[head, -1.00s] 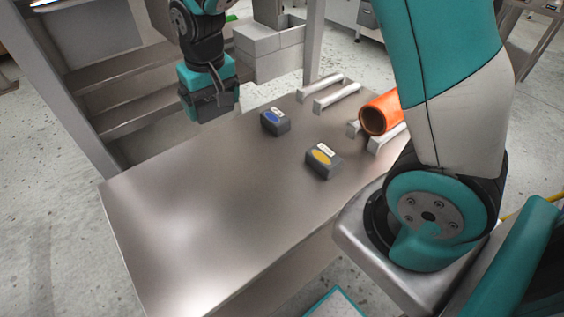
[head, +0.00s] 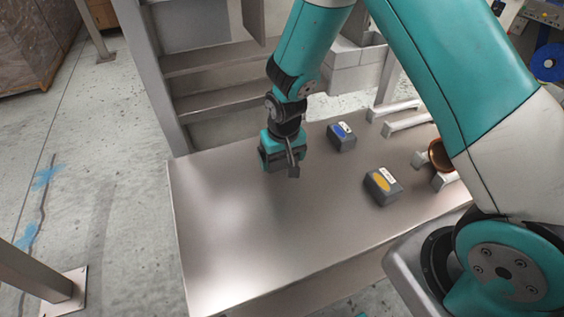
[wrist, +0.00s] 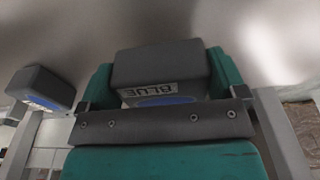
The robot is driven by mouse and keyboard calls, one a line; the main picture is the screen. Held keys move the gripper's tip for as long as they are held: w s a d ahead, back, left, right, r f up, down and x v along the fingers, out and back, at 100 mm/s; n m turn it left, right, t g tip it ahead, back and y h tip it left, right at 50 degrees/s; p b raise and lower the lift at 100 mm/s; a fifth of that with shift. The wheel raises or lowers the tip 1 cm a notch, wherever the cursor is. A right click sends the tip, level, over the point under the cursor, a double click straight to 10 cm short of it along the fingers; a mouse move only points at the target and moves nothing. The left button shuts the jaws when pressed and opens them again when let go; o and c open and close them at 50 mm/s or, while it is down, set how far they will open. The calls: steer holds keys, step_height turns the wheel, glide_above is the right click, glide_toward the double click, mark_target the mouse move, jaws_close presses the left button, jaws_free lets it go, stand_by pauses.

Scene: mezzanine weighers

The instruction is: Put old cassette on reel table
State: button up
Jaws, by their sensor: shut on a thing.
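My gripper (head: 280,158) is shut on a dark grey cassette (wrist: 160,66) with a white "BLUE" label and a blue oval, seen between the fingers in the wrist view. In the head view my gripper hides most of it. It is over the back left part of the bare metal table (head: 235,235); I cannot tell whether it touches the top. Another grey cassette with a blue oval (head: 342,137) sits on the table to the right of my gripper. It also shows at the left of the wrist view (wrist: 42,87). A cassette with a yellow oval (head: 383,186) sits nearer.
Pale bar supports (head: 408,122) and an orange-brown tube (head: 440,154) are at the table's right end. Grey shelving (head: 215,100) and pale grey boxes (head: 355,68) stand behind. A metal post (head: 40,285) is at the lower left. The table's front left is clear.

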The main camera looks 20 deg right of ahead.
mark_target(284, 158)
steer(key=shift+f, duration=1.4)
steer(key=shift+f, duration=0.1)
steer(key=o, duration=0.7)
steer(key=shift+c, duration=0.2)
steer(key=r, duration=0.4)
steer(key=s+r+b, duration=0.1)
steer(key=r, duration=0.2)
steer(key=r+b, duration=0.1)
steer(key=r, duration=0.3)
steer(key=shift+s+r, duration=0.2)
steer(key=shift+r, duration=0.1)
steer(key=s+a+r+n+y, duration=0.2)
steer(key=s+r, duration=0.5)
steer(key=s, duration=0.4)
steer(key=s+a+r+n+g+y, duration=0.1)
steer(key=s+a+r+n+y, duration=0.1)
steer(key=s+r+n, duration=0.3)
steer(key=s+r, duration=0.3)
steer(key=s, duration=0.3)
steer(key=shift+s+a+r, duration=0.3)
steer(key=shift+s+a, duration=0.05)
steer(key=shift+a, duration=0.05)
